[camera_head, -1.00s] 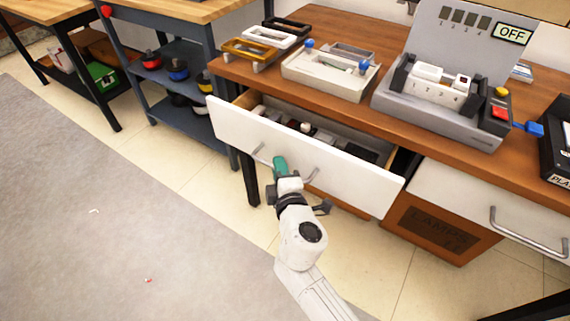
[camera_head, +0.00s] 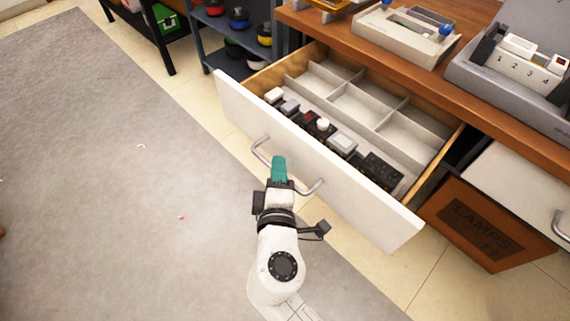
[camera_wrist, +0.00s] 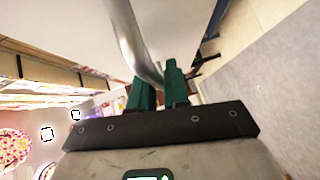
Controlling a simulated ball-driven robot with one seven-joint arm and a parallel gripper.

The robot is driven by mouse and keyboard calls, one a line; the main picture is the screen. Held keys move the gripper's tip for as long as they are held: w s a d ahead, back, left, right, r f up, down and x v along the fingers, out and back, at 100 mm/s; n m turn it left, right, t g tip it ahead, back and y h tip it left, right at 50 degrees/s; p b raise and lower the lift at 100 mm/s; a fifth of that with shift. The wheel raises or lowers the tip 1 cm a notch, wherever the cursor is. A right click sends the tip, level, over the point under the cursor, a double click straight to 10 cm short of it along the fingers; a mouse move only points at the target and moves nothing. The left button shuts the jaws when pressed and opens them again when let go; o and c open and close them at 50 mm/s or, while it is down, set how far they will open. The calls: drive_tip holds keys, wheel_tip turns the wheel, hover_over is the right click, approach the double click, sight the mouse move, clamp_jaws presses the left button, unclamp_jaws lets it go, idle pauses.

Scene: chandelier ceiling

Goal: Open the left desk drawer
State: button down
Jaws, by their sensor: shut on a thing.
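The left desk drawer (camera_head: 330,180) has a white front and stands far out from the desk in the head view. Its inside shows grey compartments, with several small modules along the front row. Its metal bar handle (camera_head: 311,190) is on the front face. My gripper (camera_head: 280,168) is at the middle of this handle, with its green fingers over the bar. In the wrist view the handle (camera_wrist: 128,40) runs down between the two green fingers of my gripper (camera_wrist: 158,82), which are shut on it. The exact contact is partly hidden by the fingers.
The brown desk (camera_head: 400,75) carries a pale tray device (camera_head: 405,35) and a grey numbered console (camera_head: 510,70). A second white drawer (camera_head: 515,180) and an orange-brown box labelled LAMPS (camera_head: 490,230) are at right. A blue-grey shelf (camera_head: 215,55) stands left.

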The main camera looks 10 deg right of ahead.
drive_tip(key=shift+f, duration=0.1)
drive_tip(key=c, duration=1.2)
unclamp_jaws()
drive_tip(key=shift+c, duration=0.2)
drive_tip(key=s+a+r, duration=0.1)
drive_tip(key=s, duration=0.9)
drive_tip(key=shift+s+a+r+p, duration=0.3)
drive_tip(key=shift+r+p, duration=0.05)
drive_tip(key=shift+p, duration=0.05)
